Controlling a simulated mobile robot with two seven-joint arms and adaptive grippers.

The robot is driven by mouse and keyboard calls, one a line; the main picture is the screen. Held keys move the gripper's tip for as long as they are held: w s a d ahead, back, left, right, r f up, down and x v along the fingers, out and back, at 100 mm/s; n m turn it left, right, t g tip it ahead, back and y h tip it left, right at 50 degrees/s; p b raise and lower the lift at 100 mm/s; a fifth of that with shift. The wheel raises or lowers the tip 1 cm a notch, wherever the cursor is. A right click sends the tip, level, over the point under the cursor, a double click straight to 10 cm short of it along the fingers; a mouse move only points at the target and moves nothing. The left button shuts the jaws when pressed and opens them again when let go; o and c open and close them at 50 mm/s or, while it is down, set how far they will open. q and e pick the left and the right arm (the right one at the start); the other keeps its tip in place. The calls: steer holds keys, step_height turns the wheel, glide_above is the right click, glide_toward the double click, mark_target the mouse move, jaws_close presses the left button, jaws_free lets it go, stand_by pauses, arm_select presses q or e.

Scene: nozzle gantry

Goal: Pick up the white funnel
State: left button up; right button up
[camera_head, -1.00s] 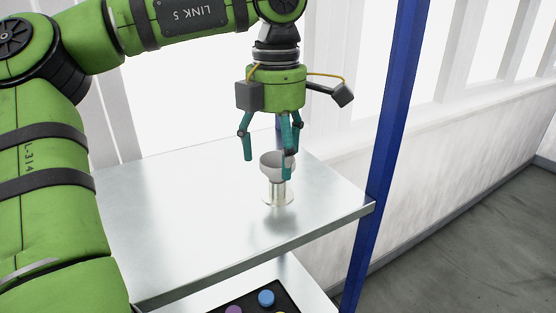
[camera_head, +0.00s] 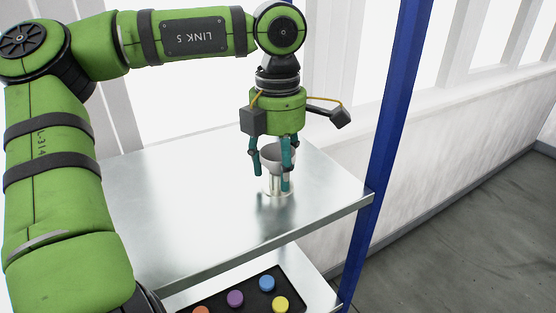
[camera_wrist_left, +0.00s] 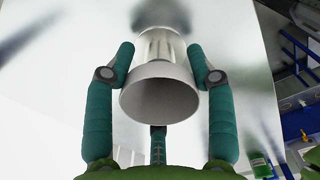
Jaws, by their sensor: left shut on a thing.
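The white funnel (camera_head: 273,156) stands upright on a short shiny cylindrical stand (camera_head: 274,184) on the metal shelf. In the left wrist view the funnel (camera_wrist_left: 158,71) shows its wide open mouth toward the camera, with the stand (camera_wrist_left: 160,44) beyond it. My left gripper (camera_head: 271,178) points down from above, its teal fingers around the funnel. It is shut on the funnel; finger contact is partly hidden in the head view. My right gripper is not in view.
The metal shelf top (camera_head: 180,205) is clear around the stand. A blue post (camera_head: 385,125) rises at the shelf's right corner. On a lower shelf, a black tray (camera_head: 252,301) holds several coloured round pieces.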

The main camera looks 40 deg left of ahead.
arm_select(q)
steer(key=shift+a+r+b, duration=0.1)
steer(key=shift+r+b, duration=0.3)
steer(key=shift+r, duration=0.05)
steer(key=r+b, duration=0.1)
steer(key=r, duration=0.2)
steer(key=shift+w+d+r+b, duration=0.15)
steer(key=shift+d+r+b, duration=0.05)
steer(key=shift+d+b, duration=0.2)
steer(key=w+d+r, duration=0.4)
steer(key=d+r, duration=0.2)
steer(key=d, duration=0.3)
steer(key=shift+w+d+r, duration=0.15)
steer(key=shift+d+r, duration=0.1)
steer(key=shift+d, duration=0.15)
